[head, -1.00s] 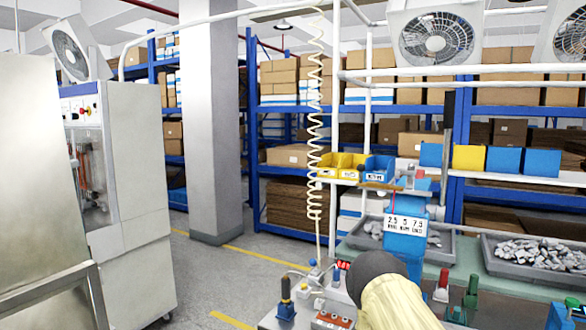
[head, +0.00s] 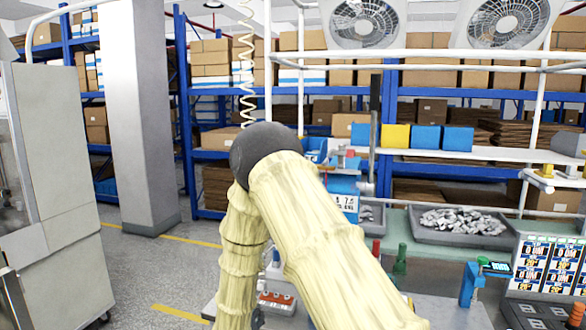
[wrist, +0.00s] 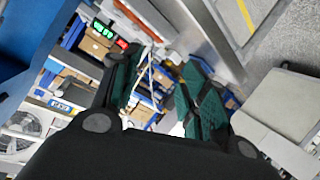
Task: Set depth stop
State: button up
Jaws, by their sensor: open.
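A blue machine (head: 345,184) with a white number label (head: 345,204) stands on the bench, partly hidden behind my arm in the head view. I cannot make out a depth stop on it. My gripper is hidden in the head view. In the wrist view my gripper (wrist: 157,78) is open, its two green-padded fingers apart with nothing between them. A blue surface (wrist: 25,45) is close at the upper left of the wrist view, beside the fingers and not between them. A lit green and red display (wrist: 110,35) shows beyond the fingers.
A grey tray of metal pieces (head: 462,222) sits on the bench at right. A blue stand with a small display (head: 478,280) and a label board (head: 550,265) are nearer. A grey cabinet (head: 55,190) and a column (head: 140,120) stand at left, with open floor between.

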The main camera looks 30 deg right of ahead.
jog(key=w+d+r+m+h, duration=0.1)
jog(key=w+d+r+h, duration=0.15)
jog(key=r, duration=0.55)
jog(key=w+d+r+m+h, duration=0.15)
jog(key=w+r, duration=0.25)
jog(key=r, duration=0.4)
jog(key=s+d+r+m+g+h, duration=0.1)
jog(key=d+r+m+g+h, duration=0.15)
jog(key=r, duration=0.85)
jog(key=s+d+r+m+g+h+p, duration=0.1)
jog(key=r+m+g, duration=0.3)
jog(key=r, duration=0.7)
jog(key=s+d+r+m+g+h, duration=0.1)
jog(key=s+r+m+g+h, duration=0.15)
jog(key=r, duration=0.75)
jog(key=shift+y, duration=0.3)
jog(key=d+p, duration=0.1)
jog(key=d, duration=0.2)
jog(key=w+d+p, duration=0.1)
jog(key=d, duration=0.2)
jog(key=w+d+p, duration=0.1)
jog(key=d+p, duration=0.1)
jog(key=d, duration=0.2)
jog(key=shift+d, duration=0.1)
grip_shut()
